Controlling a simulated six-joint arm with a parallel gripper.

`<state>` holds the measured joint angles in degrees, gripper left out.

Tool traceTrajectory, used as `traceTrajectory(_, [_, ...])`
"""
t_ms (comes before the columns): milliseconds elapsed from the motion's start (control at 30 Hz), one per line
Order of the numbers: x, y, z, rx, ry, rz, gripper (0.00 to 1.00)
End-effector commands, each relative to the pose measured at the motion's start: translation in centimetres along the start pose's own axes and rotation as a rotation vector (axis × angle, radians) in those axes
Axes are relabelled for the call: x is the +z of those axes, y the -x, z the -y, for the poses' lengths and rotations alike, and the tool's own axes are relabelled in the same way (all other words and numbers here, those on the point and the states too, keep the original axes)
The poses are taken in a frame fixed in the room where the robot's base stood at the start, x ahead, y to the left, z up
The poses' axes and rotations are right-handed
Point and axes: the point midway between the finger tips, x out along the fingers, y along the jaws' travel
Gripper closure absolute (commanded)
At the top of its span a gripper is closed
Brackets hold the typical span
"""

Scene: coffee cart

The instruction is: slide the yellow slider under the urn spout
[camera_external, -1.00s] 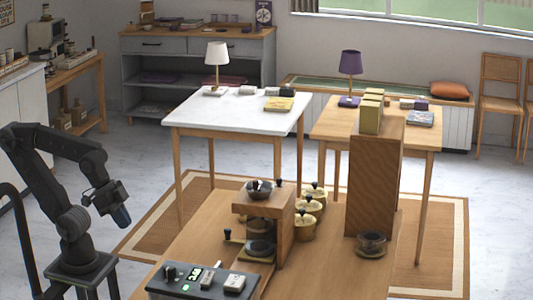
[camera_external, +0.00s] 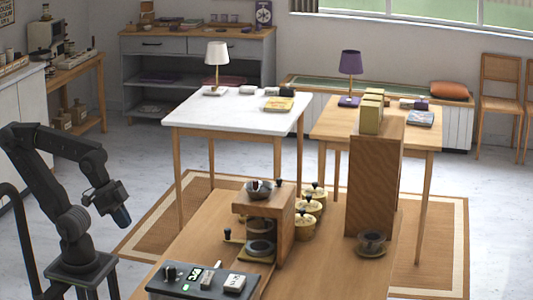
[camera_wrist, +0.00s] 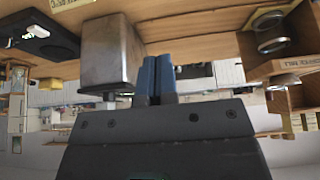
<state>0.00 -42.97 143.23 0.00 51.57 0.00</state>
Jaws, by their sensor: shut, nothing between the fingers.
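My gripper (camera_external: 122,216) hangs at the left of the external view, clear of the wooden counter. In the wrist view its two blue fingers (camera_wrist: 156,75) are together with nothing between them. A grey metal box with a small spout-like stub (camera_wrist: 110,50), possibly the urn, shows left of the fingers in that view, which looks upside down. I cannot pick out the yellow slider for certain. A small yellowish piece with a black knob (camera_external: 234,241) sits beside the wooden stand (camera_external: 284,235) in the external view. My gripper is well apart from it.
A dark control panel (camera_external: 160,289) lies at the counter's near edge. Yellow canisters (camera_external: 303,226) stand right of the wooden stand. Bare counter (camera_external: 325,265) lies between stand and cup.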

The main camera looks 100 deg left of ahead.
Motion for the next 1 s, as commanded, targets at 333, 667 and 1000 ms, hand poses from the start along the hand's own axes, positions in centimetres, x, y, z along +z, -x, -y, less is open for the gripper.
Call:
traceTrajectory(333, [0.0,0.0,0.0,0.000,0.000,0.000,1.00])
traceTrajectory(667, [-3.5,-1.4,3.0,-0.058,0.110,0.021,0.73])
traceTrajectory(1000, [-10.6,-7.8,19.6,-0.237,0.485,0.073,0.52])
